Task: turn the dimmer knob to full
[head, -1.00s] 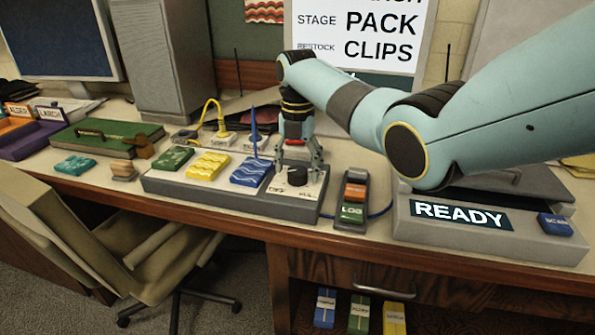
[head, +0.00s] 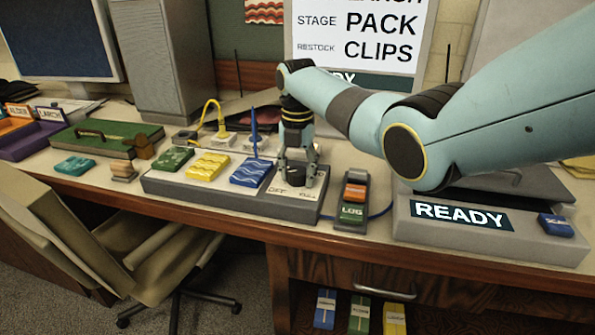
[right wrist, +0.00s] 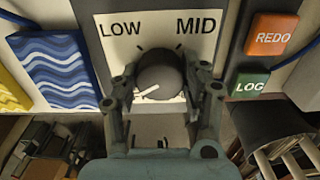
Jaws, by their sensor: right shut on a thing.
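The dimmer knob (right wrist: 160,70) is a round dark knob on a white plate (right wrist: 110,25) at the right end of a grey panel. In the right wrist view the plate reads LOW and MID; in the head view OFF and FULL show along its front edge. The knob's white pointer points to the lower left in the wrist view, toward the OFF side. My right gripper (right wrist: 161,100) is shut on the knob, one finger on each side. In the head view the gripper (head: 297,178) comes down from above and partly hides the knob (head: 295,171). My left gripper is out of view.
Left of the plate, the panel (head: 225,198) carries green, yellow and blue wavy tiles (head: 250,172). Right of it stands a holder with REDO and LOG blocks (head: 352,213), then a READY display (head: 460,214). Plugs with yellow and blue cables stand behind the panel.

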